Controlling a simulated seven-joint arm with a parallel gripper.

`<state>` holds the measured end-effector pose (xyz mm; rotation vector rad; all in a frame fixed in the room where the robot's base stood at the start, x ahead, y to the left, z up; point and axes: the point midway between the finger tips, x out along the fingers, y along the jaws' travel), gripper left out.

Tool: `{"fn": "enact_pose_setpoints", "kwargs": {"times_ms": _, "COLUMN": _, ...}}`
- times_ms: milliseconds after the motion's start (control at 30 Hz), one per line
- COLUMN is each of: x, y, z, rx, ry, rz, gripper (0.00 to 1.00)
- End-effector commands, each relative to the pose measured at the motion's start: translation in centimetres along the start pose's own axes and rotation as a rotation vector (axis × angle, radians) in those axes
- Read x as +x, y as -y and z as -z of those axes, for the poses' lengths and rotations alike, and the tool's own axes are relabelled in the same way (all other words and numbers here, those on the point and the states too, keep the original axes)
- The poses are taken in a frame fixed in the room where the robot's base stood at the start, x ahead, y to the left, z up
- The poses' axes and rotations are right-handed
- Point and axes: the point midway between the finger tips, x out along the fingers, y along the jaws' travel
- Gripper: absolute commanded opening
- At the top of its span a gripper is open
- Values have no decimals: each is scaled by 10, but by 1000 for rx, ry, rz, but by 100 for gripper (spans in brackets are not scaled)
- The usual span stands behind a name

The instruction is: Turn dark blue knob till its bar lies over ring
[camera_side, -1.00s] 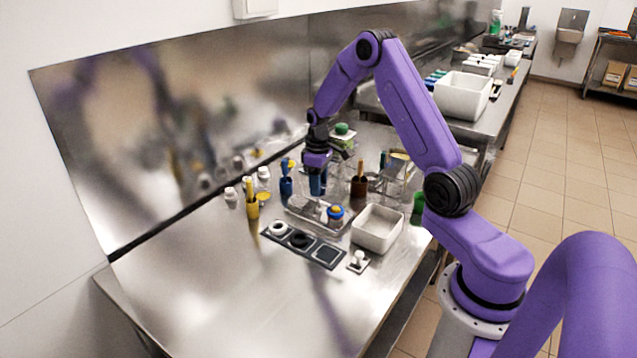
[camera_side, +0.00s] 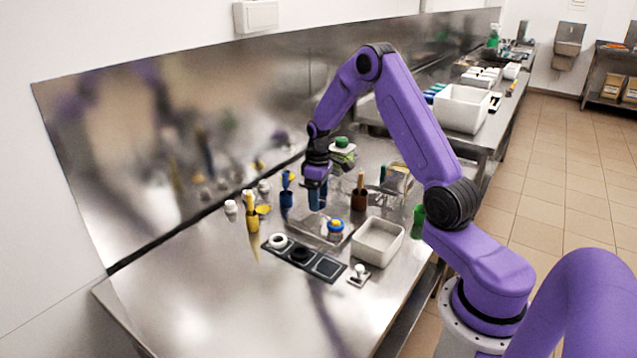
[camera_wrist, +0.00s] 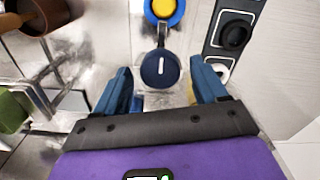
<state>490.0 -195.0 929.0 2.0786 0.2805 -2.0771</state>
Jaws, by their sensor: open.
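The dark blue knob (camera_wrist: 160,69) is a round disc with a short white line on its face, in the wrist view. A narrow dark arm runs from it toward a blue ring with a yellow centre (camera_wrist: 163,9) at the top edge. My gripper (camera_wrist: 163,84) is open, its two blue fingers to the left and right of the knob and apart from it. In the side view my gripper (camera_side: 317,208) points down over the back of the metal tray (camera_side: 322,238) and hides the knob. A blue and yellow round piece (camera_side: 335,229) stands at the tray's front right.
A dark panel (camera_side: 327,268) with a white ring (camera_side: 278,241) and a black round piece (camera_side: 300,254) lies in front of the tray. A white bin (camera_side: 377,242) stands right. Blue (camera_side: 286,199), yellow (camera_side: 252,220) and brown (camera_side: 359,200) holders stand close by. The front left table is clear.

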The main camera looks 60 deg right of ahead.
Motion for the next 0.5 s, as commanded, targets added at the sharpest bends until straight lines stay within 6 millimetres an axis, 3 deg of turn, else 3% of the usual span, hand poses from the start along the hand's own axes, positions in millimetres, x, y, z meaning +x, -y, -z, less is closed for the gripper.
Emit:
{"fn": "enact_pose_setpoints", "kwargs": {"times_ms": 167, "x": -21, "y": 0, "z": 1, "rx": 0, "ry": -4, "rz": -3, "gripper": 72}}
{"fn": "enact_pose_setpoints", "kwargs": {"times_ms": 500, "x": -92, "y": 0, "z": 1, "rx": 0, "ry": -6, "rz": -4, "gripper": 72}}
